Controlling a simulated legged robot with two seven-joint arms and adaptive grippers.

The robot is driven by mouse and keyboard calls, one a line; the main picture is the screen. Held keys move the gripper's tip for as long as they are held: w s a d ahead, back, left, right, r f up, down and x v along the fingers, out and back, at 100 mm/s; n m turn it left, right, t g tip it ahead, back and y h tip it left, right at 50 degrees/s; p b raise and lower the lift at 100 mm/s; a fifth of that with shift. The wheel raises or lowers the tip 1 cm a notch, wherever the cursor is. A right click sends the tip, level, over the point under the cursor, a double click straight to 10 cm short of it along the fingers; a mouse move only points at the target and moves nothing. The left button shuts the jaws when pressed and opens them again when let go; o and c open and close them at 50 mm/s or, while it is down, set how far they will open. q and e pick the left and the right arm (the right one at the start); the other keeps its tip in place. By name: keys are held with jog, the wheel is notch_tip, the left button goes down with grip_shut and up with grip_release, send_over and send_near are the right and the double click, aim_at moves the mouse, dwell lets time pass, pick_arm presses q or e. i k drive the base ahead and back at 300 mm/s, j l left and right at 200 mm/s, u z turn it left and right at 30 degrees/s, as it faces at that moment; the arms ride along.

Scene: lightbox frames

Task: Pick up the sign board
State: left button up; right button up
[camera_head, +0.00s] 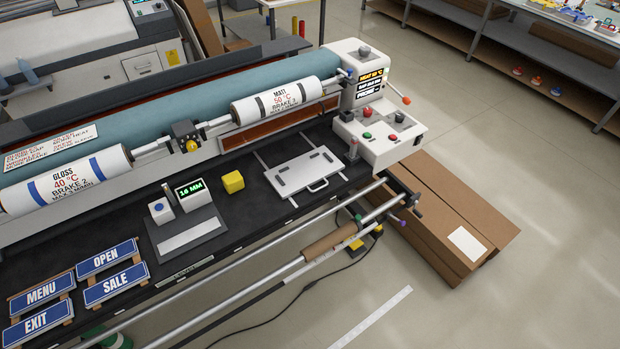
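Several blue sign boards with white lettering lie at the lower left of the black machine bed, each over wooden strips. The OPEN board (107,257) is at the back right of the group and the SALE board (115,286) is in front of it. The MENU board (41,292) is to the left and the EXIT board (36,323) is nearest the bottom left corner. Which one the task means cannot be told. Neither of my grippers is in view, and nothing covers the boards.
Right of the boards stand a blue-button box (161,210), a display reading 1.6 MM (192,194) and a yellow cube (232,182). A white plate with a handle (304,172) lies further right. Rollers run behind; metal rails (240,285) run in front. Cardboard boxes (450,210) stand right.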

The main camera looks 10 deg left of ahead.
aim_at(126, 249)
jog(key=u, duration=2.25)
jog(key=i+j, duration=0.25)
jog(key=j, duration=0.15)
jog(key=i+j, duration=0.25)
jog(key=j, duration=0.2)
jog(key=i+j+z, duration=0.1)
jog(key=i+j, duration=0.15)
jog(key=j, duration=0.15)
